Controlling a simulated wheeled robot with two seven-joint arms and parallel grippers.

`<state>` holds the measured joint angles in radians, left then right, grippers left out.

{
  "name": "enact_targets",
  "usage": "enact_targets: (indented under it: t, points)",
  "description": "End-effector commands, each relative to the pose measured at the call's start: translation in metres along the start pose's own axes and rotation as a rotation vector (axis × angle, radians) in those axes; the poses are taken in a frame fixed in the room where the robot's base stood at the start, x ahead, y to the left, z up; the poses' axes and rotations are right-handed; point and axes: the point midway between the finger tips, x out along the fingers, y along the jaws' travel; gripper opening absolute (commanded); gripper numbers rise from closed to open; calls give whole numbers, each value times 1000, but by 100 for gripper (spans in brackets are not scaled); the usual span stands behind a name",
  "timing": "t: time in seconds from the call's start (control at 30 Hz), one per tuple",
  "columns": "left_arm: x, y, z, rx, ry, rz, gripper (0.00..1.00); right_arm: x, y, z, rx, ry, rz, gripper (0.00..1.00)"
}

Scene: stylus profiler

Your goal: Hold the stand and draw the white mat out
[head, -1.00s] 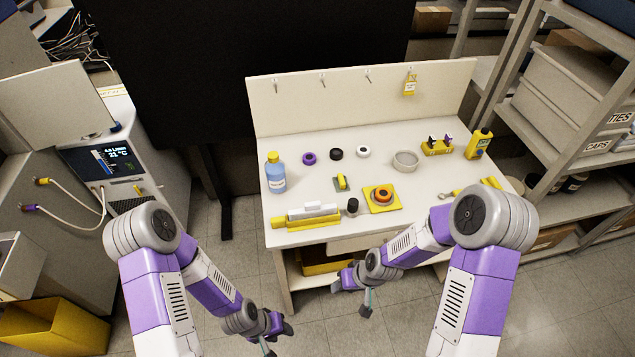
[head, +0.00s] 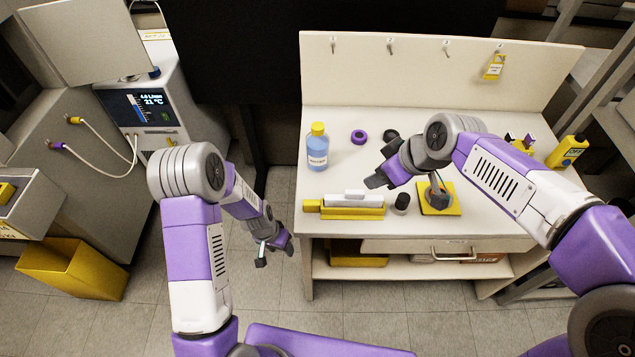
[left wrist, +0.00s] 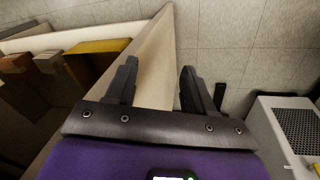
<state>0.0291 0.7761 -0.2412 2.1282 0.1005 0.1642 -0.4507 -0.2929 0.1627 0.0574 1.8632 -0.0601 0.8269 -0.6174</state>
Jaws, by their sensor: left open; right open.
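I cannot pick out a white mat for certain. A yellow holder (head: 516,144) at the right is partly covered by my right arm. My right gripper (head: 377,181) is open and empty above the table, behind the block. My left gripper (head: 289,245) is open and empty beside the table's left front corner; it also shows in the left wrist view (left wrist: 157,76).
The white table (head: 310,236) has a blue bottle (head: 317,150), a purple ring (head: 358,136), a black ring (head: 391,135) and a yellow bottle (head: 567,151). A yellow tag (head: 494,67) hangs on the back panel. An instrument (head: 150,105) and yellow bin (head: 70,268) stand left.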

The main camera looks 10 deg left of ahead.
Motion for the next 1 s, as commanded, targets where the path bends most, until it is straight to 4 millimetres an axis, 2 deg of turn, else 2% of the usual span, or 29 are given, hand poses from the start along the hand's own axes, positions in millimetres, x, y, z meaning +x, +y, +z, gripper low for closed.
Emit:
enact_targets:
  t: [0.03, 0.1, 0.17, 0.3, 0.4, 0.57, 0.6, 0.7, 0.8, 0.9, 1.0]
  points:
    - [-21, -13, -24, 53, 20, -20, 53, 0, 0, 0, 1, 0, 0, 43]
    - [-51, -27, -49, 136, 30, -34, 53, 0, 0, 0, 1, 0, 0, 43]
    - [-79, -37, -68, 205, 42, -41, 53, 0, 0, 0, 2, 0, 0, 43]
    - [-153, -52, -105, 369, 78, -46, 53, 1, 0, 0, 2, 0, 0, 43]
    - [-173, 7, -119, 616, 39, -54, 53, 1, 0, 0, 2, 0, 0, 43]
    - [-208, 70, -130, 916, -8, -115, 53, 1, 0, 0, 2, 0, 0, 43]
    - [-212, 82, -122, 990, -46, -107, 53, 1, 0, 0, 2, 0, 0, 43]
    - [-222, 105, -109, 1134, -116, -102, 53, 1, 0, 0, 2, 0, 0, 43]
    - [-228, 117, -101, 1219, -159, -99, 53, 1, 0, 0, 2, 0, 0, 43]
    - [-228, 121, -97, 1256, -180, -98, 53, 1, 0, 0, 2, 0, 0, 43]
    - [-218, 120, -95, 1264, -187, -96, 53, 1, 0, 0, 2, 0, 0, 43]
